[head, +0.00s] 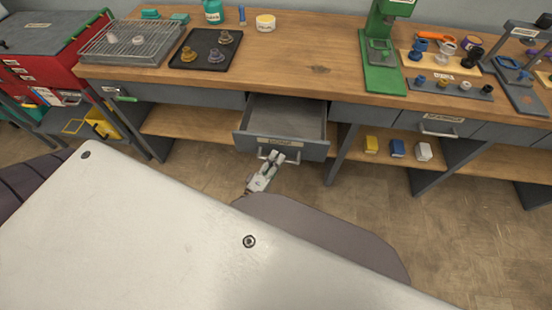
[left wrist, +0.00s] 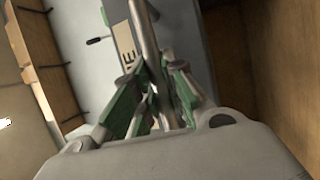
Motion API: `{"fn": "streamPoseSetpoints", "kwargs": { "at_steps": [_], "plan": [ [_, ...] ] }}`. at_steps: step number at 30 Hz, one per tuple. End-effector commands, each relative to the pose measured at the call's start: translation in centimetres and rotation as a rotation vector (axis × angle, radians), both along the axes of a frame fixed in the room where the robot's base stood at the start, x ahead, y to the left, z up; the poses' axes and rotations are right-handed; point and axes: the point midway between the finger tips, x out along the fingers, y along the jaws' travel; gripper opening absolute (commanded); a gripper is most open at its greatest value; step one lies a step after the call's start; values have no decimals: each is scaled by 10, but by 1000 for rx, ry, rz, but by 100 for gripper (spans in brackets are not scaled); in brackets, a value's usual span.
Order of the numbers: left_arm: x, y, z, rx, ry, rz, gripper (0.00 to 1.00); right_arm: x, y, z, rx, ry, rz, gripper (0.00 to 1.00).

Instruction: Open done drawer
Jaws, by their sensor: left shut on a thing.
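The done drawer (head: 283,125) is a grey drawer under the wooden workbench, pulled well out with its empty inside showing. A cream label sits on its front, too small to read fully in the head view. My left gripper (head: 273,157) is at the bar handle of the drawer front. In the left wrist view the green-padded fingers of my left gripper (left wrist: 155,95) are closed around the metal handle bar (left wrist: 143,35). Part of the label (left wrist: 126,45) shows beside the bar. My right gripper is not in view.
The wooden bench top (head: 310,65) carries a black tray (head: 207,62) with several small parts, a wire basket (head: 130,45) and a green press (head: 380,60). Another closed drawer (head: 437,128) is at the right. Small boxes (head: 398,148) stand on the lower shelf. Floor before the bench is clear.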

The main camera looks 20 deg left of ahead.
Motion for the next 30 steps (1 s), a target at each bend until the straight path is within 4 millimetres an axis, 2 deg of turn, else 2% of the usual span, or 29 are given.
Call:
{"fn": "streamPoseSetpoints", "kwargs": {
  "at_steps": [2, 3, 7, 20, 26, 30],
  "plan": [
    [0, 1, -1, 1, 3, 0, 0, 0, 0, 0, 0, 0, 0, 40],
    [0, 1, -1, 1, 3, 0, 18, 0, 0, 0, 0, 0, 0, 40],
    [0, 1, -1, 0, 3, 0, 35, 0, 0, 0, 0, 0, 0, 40],
    [-2, 0, -1, 0, 1, 0, 35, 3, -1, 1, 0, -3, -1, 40],
    [-13, 1, -3, 1, 3, -1, 35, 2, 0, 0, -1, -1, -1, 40],
    [-26, 3, -6, 1, 3, -1, 35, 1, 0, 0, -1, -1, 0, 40]
  ]
}}
